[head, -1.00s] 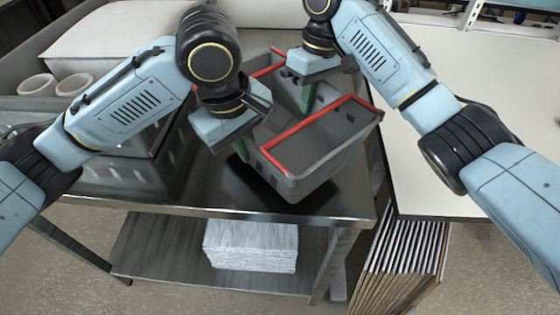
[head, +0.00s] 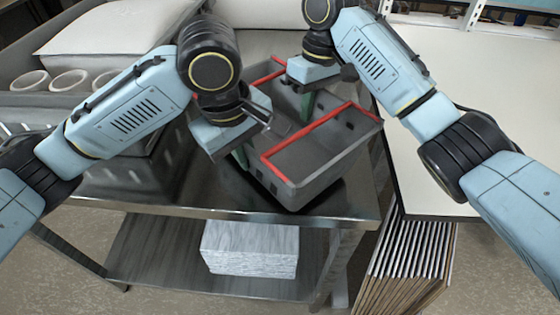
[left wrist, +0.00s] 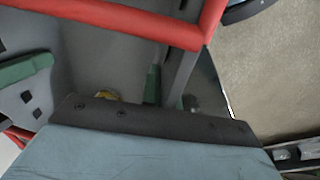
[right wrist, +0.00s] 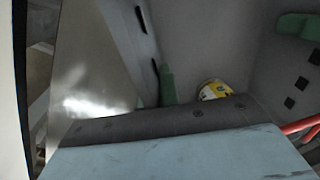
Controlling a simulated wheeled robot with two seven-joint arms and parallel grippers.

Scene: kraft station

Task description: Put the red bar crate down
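The red bar crate (head: 325,165) is a grey open bin with red bars across its top. In the head view it is over the steel table (head: 150,195), near the front right corner; I cannot tell whether its base touches the top. My left gripper (head: 243,152) is shut on the crate's left wall, with a green finger showing outside. My right gripper (head: 309,100) is shut on the opposite wall, with a green finger showing inside the crate. In the right wrist view this finger (right wrist: 166,85) stands beside the slotted wall. The outer right finger is hidden.
A small yellow item (right wrist: 215,90) lies inside the crate. A white-topped table (head: 435,170) adjoins at the right, with upright boards (head: 410,255) beneath its edge. A stack of white sheets (head: 250,248) sits on the lower shelf. Grey bins and cups (head: 70,82) stand left.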

